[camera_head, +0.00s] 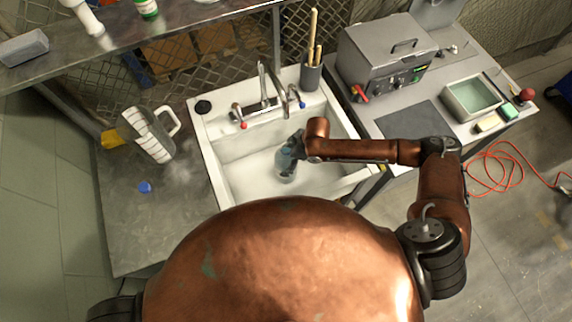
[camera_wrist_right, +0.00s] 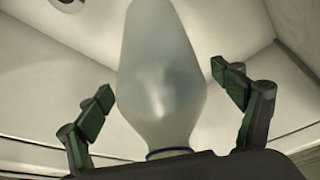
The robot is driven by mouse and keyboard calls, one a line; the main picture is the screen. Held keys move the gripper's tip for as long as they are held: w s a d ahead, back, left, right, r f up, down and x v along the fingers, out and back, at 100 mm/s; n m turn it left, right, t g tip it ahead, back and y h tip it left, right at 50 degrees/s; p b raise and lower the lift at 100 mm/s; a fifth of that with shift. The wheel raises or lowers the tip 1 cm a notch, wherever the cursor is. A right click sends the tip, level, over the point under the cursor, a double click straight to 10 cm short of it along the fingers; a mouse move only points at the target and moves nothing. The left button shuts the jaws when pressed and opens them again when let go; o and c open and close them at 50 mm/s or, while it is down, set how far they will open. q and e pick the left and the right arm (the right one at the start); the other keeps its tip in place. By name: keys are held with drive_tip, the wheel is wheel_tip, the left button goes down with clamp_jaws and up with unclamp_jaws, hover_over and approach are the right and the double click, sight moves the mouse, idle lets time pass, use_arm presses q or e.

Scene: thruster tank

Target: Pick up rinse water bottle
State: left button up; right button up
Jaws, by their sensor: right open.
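The rinse water bottle (camera_head: 286,166) is a translucent pale blue-grey bottle in the white sink. In the right wrist view the bottle (camera_wrist_right: 163,80) fills the middle, with a narrow end and a dark blue ring at the bottom of the picture. My right gripper (camera_head: 295,146) is over the sink at the bottle and partly hides it. In the wrist view its two green-padded fingers (camera_wrist_right: 167,93) are spread on either side of the bottle, with gaps showing. My left gripper is not in view.
The white sink (camera_head: 208,150) has a faucet (camera_head: 263,95) at its back. A striped pitcher (camera_head: 150,135) stands left of it. A brush holder (camera_head: 311,75) is at the back right corner. A grey machine (camera_head: 385,55) and a tray (camera_head: 472,98) are on the right counter.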

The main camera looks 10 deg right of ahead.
drive_tip(key=shift+a+f, duration=0.1)
drive_tip(key=shift+f, duration=0.05)
drive_tip(key=shift+c, duration=0.7)
drive_tip(key=c, duration=2)
drive_tip(key=shift+w+r, duration=0.15)
drive_tip(key=shift+r, duration=0.05)
drive_tip(key=shift+c, duration=0.2)
